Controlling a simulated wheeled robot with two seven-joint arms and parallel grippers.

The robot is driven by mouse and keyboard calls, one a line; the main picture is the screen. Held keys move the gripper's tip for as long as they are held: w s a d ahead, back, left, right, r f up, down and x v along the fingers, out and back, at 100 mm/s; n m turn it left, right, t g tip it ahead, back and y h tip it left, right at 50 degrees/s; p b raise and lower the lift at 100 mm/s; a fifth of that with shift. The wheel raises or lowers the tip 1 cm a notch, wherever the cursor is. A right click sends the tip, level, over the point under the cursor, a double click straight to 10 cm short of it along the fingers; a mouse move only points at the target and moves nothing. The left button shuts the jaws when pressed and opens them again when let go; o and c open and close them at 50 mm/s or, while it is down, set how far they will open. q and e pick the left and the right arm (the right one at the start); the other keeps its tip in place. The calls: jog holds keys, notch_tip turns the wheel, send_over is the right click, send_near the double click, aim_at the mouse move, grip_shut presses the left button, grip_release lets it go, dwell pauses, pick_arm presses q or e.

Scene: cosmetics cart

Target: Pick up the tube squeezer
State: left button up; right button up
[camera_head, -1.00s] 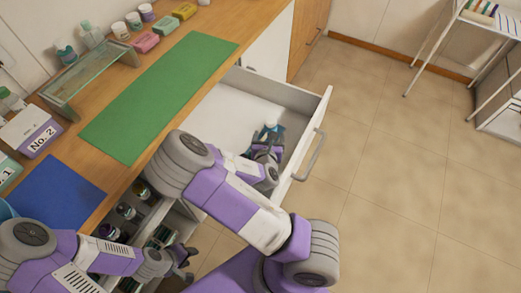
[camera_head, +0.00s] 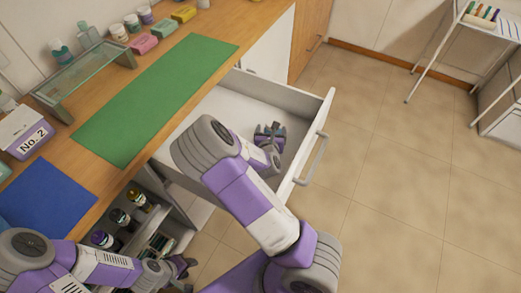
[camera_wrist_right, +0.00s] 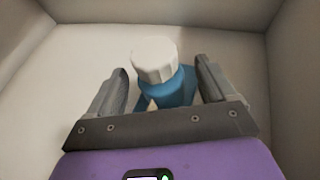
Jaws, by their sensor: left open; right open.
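A blue item with a white ribbed cap, perhaps the tube squeezer (camera_wrist_right: 154,62), is in the open white drawer (camera_head: 240,105). It is the only loose thing I see there. My right gripper (camera_wrist_right: 161,68) is open, with one finger on each side of it and gaps between. The lower part of the item is hidden by the gripper's base. In the head view my right gripper (camera_head: 269,134) reaches into the drawer and hides the item. My left gripper (camera_head: 184,268) is open and empty, low beside the shelves under the counter.
The drawer's front panel with its handle (camera_head: 313,160) stands right of my right gripper. The counter holds a green mat (camera_head: 155,98), a blue mat (camera_head: 45,195), a glass stand (camera_head: 85,85) and several small jars. Bottles (camera_head: 120,218) stand on the shelves below.

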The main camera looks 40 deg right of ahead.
jog(key=c, duration=1.4)
